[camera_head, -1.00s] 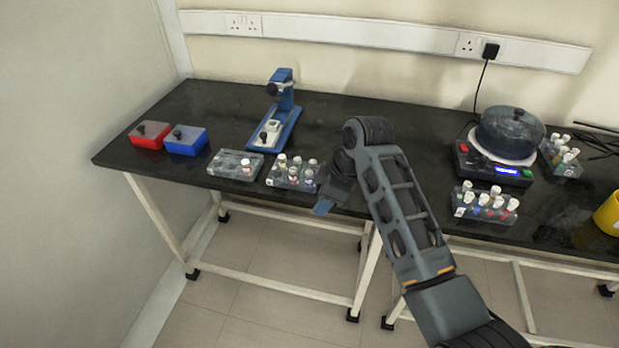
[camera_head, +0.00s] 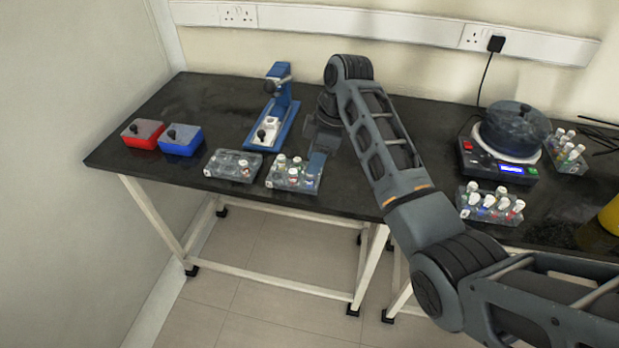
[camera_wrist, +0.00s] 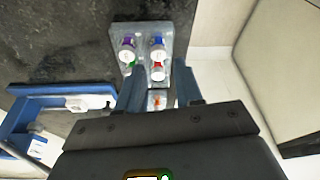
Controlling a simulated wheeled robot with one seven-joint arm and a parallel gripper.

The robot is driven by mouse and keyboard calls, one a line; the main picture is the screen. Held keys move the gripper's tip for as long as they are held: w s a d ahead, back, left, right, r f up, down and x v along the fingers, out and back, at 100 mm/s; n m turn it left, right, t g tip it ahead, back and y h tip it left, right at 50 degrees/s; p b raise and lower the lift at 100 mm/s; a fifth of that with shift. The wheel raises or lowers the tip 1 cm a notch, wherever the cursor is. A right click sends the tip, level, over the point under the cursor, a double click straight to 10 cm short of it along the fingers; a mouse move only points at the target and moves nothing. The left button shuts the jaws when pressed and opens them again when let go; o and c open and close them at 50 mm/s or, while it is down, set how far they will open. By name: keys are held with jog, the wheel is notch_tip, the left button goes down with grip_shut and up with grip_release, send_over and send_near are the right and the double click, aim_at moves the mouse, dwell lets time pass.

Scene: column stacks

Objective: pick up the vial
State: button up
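A clear rack (camera_head: 290,186) near the table's front edge holds several white-capped vials (camera_head: 295,172). The task does not single out one of them. The rack also shows in the wrist view (camera_wrist: 143,30), with purple-, blue-, green- and red-marked vials. My gripper (camera_head: 317,166) is over the rack's right end, pointing down. In the wrist view my gripper (camera_wrist: 158,88) has its two fingers apart. A red-marked vial (camera_wrist: 157,71) shows between or just beyond the fingertips, and an orange-marked piece (camera_wrist: 158,100) shows nearer to me. I cannot tell whether the fingers touch a vial.
A second clear rack (camera_head: 225,168) with a vial stands just left. A blue stand (camera_head: 287,105) is behind, and red (camera_head: 143,134) and blue (camera_head: 181,140) boxes are further left.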

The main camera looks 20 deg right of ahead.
aim_at(310, 180)
jog(key=shift+x, duration=2.2)
jog(key=shift+d, duration=0.2)
grip_shut()
